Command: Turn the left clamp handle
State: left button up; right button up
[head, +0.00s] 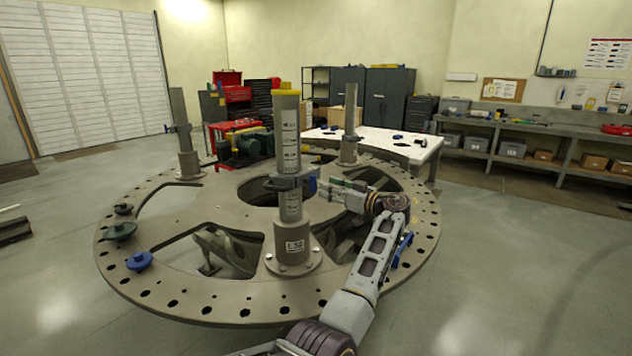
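A round turret plate (190,215) carries three upright posts. The front post (289,130), labelled L32 with a yellow top, has a dark grey clamp (286,184) around it at mid-height. A blue part (312,184) shows at this clamp's right side. A post at the back left has a small clamp (178,128), and the back right post has another (350,137). My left gripper (323,193) points left, close beside the front clamp's right side. Its fingertips are small and overlap the clamp, so contact and opening cannot be told. My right gripper is out of view.
Green (119,231) and blue (139,261) knobs sit on the plate's left rim. A white-topped table (375,146) stands behind the plate. A red cart (237,130) is behind left, and a workbench (540,130) runs along the right wall. Open floor lies at right.

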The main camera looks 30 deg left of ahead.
aim_at(315, 183)
pick_arm(q)
jog(key=shift+w+a+p, duration=0.25)
jog(key=shift+a+p, duration=0.2)
jog(key=shift+a, duration=1.1)
jog(key=shift+w+a+p, duration=0.2)
jog(key=shift+a+p, duration=0.25)
jog(key=shift+a, duration=1.1)
jog(key=shift+c, duration=1.2)
grip_shut()
